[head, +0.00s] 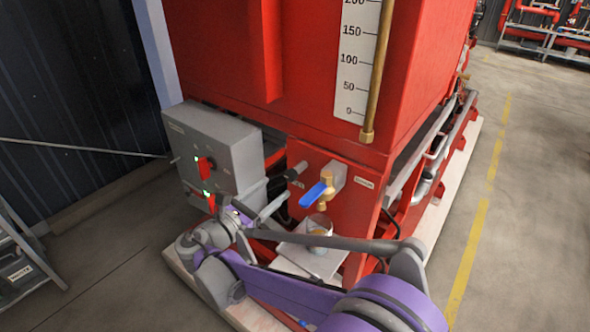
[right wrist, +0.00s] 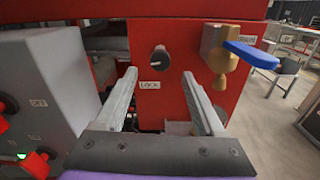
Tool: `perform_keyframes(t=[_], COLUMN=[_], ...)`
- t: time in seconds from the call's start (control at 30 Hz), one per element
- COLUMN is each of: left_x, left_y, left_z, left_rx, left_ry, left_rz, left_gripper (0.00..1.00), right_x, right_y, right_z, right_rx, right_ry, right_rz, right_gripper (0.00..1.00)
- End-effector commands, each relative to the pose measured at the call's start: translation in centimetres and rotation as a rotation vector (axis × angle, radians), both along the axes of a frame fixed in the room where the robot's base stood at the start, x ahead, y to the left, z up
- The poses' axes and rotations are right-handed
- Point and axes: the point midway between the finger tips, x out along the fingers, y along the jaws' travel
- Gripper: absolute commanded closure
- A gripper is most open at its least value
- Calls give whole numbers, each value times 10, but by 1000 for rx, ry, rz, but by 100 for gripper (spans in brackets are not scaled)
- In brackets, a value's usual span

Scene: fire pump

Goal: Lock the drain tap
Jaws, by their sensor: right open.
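The drain tap (head: 325,188) is brass with a blue lever (head: 312,195), on the red front panel. In the right wrist view the tap (right wrist: 219,52) is at upper right, its blue lever (right wrist: 251,54) pointing right. A round black knob (right wrist: 159,58) sits left of the tap above a LOCK label (right wrist: 150,85); the knob also shows in the head view (head: 296,172). My right gripper (head: 277,190) is open and empty, facing the panel. In its wrist view, the knob appears between and slightly above the fingertips (right wrist: 158,76), with no visible contact. My left gripper is not seen.
A grey control box (head: 212,145) with red switches stands left of my right gripper. A small container (head: 319,225) stands under the tap on a grey plate (head: 300,258). A brass gauge pipe (head: 378,70) hangs above. The floor at right is open.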

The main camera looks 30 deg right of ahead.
Motion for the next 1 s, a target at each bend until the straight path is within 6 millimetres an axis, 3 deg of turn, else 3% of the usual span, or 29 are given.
perform_keyframes(t=[0.17,0.6,1.0], left_x=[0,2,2], left_y=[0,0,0], left_z=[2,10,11], left_rx=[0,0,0], left_ry=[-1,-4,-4], left_rz=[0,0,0], left_gripper=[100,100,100], right_x=[7,36,41], right_y=[-18,-88,-99], right_z=[2,1,1], right_rx=[-9,-6,-5], right_ry=[3,2,2], right_rz=[-5,-3,0], right_gripper=[29,29,29])
